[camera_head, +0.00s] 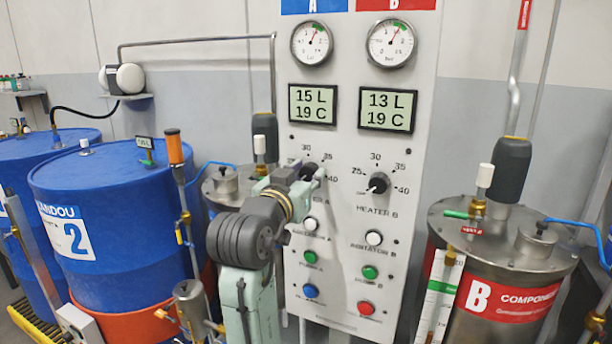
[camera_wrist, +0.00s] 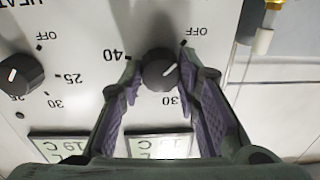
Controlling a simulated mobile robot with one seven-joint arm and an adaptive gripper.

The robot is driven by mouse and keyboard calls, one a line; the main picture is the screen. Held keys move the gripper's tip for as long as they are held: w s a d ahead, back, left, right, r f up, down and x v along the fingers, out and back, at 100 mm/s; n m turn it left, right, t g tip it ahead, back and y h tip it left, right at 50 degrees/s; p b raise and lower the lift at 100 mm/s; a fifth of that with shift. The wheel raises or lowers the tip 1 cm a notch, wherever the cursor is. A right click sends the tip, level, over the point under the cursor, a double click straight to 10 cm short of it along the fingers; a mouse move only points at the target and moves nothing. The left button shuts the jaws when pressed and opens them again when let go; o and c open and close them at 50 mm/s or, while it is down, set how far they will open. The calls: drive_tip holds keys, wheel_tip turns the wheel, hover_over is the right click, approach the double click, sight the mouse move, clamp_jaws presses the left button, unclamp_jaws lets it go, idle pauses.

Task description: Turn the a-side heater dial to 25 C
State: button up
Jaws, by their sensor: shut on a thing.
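The a-side heater dial (camera_wrist: 159,70) is a dark round knob on the grey control panel (camera_head: 345,260). The wrist view shows it upside down, between my gripper's fingertips (camera_wrist: 162,72), which are shut on its sides. A pale mark on the dial's face points to the right and slightly up in that view, between OFF and the side covered by a finger. The numbers 40 and 30 show around it; the 25 is hidden. In the head view my gripper (camera_head: 306,177) covers most of the dial. The A display (camera_head: 313,104) reads 15 L, 19 C.
The heater B dial (camera_head: 379,183) is to the right, with the B display (camera_head: 388,110) reading 13 L, 19 C. Several round buttons sit below. A blue drum (camera_head: 110,215) stands left and the B tank (camera_head: 490,275) right.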

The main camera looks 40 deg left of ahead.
drive_tip(key=c, duration=0.4)
drive_tip(key=shift+c, duration=0.2)
drive_tip(key=m+b, duration=0.5)
drive_tip(key=shift+f+m, duration=0.2)
drive_tip(key=shift+m, duration=0.1)
drive_tip(key=m+b, duration=0.2)
drive_tip(key=m, duration=0.1)
drive_tip(key=shift+m+t, duration=0.3)
drive_tip(key=shift+m+b, duration=0.95)
drive_tip(key=shift+m, duration=0.35)
drive_tip(key=shift+r+m, duration=0.1)
drive_tip(key=shift+m, duration=0.2)
